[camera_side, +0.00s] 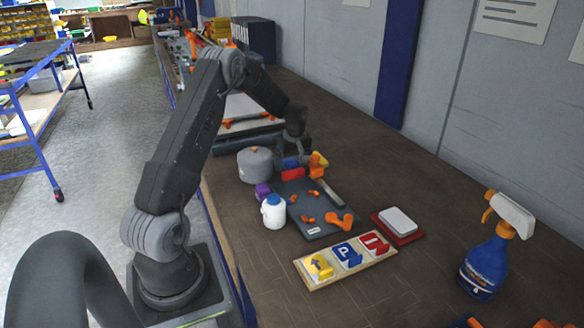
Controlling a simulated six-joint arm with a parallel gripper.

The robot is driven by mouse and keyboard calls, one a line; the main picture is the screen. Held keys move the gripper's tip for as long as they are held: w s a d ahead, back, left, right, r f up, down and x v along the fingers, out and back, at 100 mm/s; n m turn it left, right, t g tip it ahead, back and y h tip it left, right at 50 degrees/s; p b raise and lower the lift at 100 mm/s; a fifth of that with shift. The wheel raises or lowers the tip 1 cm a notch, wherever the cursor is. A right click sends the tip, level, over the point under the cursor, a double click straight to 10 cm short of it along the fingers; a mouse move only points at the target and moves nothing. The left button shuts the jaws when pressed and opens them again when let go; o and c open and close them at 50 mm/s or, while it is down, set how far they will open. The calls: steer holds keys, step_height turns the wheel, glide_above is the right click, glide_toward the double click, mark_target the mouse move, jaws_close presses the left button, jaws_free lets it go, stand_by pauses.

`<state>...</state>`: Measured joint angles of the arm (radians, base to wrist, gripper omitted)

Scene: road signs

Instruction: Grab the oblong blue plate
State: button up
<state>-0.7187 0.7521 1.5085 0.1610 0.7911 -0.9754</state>
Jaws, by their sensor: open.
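My gripper (293,154) is open and points down over the far end of a dark tray (318,231). Right below it is a small blue piece (291,163), close to or between the fingers; I cannot tell its shape or whether they touch it. A red piece (292,174) lies just in front of it, with yellow and orange pieces (319,163) to the right. A wooden board (343,266) nearer the camera holds a yellow sign (319,266), a blue plate with a white P (346,254) and a red sign (374,244).
A grey round container (255,164), a purple item (263,191) and a white bottle with a blue cap (273,212) stand left of the tray. Orange parts (340,219) lie on the tray. A red-and-white block (397,223) and a blue spray bottle (487,260) stand to the right.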

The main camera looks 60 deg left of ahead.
steer(key=shift+a+f, duration=0.1)
steer(key=shift+f, duration=0.35)
